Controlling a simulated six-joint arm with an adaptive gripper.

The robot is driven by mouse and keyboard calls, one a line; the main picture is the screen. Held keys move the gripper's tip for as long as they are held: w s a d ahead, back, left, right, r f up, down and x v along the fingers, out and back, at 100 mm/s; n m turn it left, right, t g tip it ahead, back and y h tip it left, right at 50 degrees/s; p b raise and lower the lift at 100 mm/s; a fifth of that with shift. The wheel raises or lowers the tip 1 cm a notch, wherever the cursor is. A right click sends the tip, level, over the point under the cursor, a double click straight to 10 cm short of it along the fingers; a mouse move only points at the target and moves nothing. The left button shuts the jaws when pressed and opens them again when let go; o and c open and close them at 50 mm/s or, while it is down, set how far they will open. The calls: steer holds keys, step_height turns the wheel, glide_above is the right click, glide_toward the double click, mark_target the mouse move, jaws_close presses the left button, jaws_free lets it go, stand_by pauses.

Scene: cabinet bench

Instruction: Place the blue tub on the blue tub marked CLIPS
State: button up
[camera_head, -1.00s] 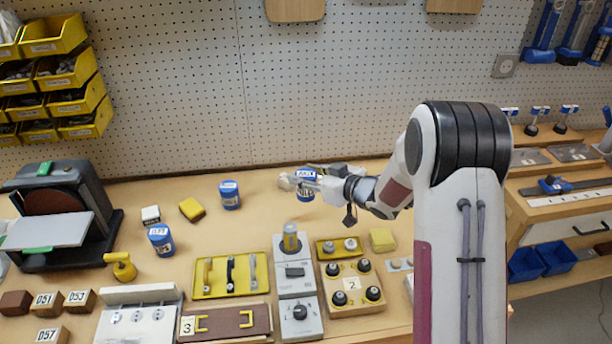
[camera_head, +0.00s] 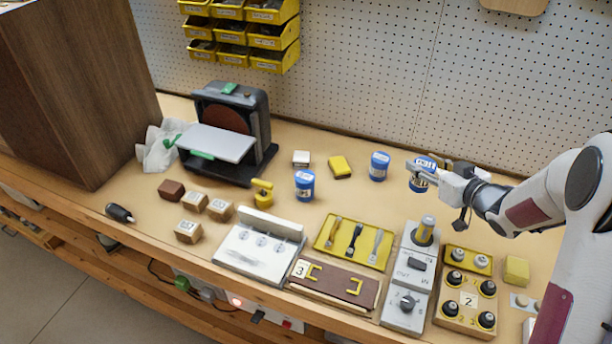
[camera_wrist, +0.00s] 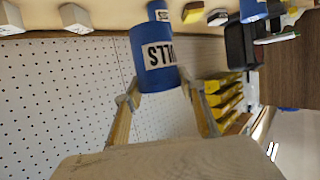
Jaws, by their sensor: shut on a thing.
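My gripper (camera_head: 432,170) is shut on a blue tub (camera_head: 421,183) with a white label, held above the back of the bench. In the wrist view the held tub (camera_wrist: 148,38) sits between the two fingertips (camera_wrist: 160,92); its label shows letters like "LLS", partly cut off. Two more blue tubs with white labels stand upright on the bench, left of my gripper: one nearer the back (camera_head: 379,166), one further left and forward (camera_head: 304,185). Their labels are too small to tell which says CLIPS. The held tub is apart from both.
A yellow block (camera_head: 340,167) and a white block (camera_head: 301,158) lie near the tubs. A sander (camera_head: 230,135) stands at the left. A yellow tray (camera_head: 352,243) and a switch panel with an upright cylinder (camera_head: 424,229) are in front. The pegboard (camera_head: 375,70) rises behind.

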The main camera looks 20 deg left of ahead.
steer(key=s+a+r+n+g+y, duration=0.1)
steer(key=a+r, duration=0.1)
steer(key=a, duration=0.7)
steer(key=s+a+r+n+g, duration=0.1)
steer(key=s+a+r, duration=0.1)
steer(key=a, duration=0.7)
step_height(320, 180, up, 3)
steer(key=m+t, duration=0.2)
glide_above(305, 176)
steer(key=shift+r+h, duration=0.2)
steer(key=shift+h, duration=0.1)
step_height(305, 176, down, 6)
steer(key=shift+f, duration=0.15)
steer(key=shift+f, duration=1.85)
steer(key=shift+f, duration=0.15)
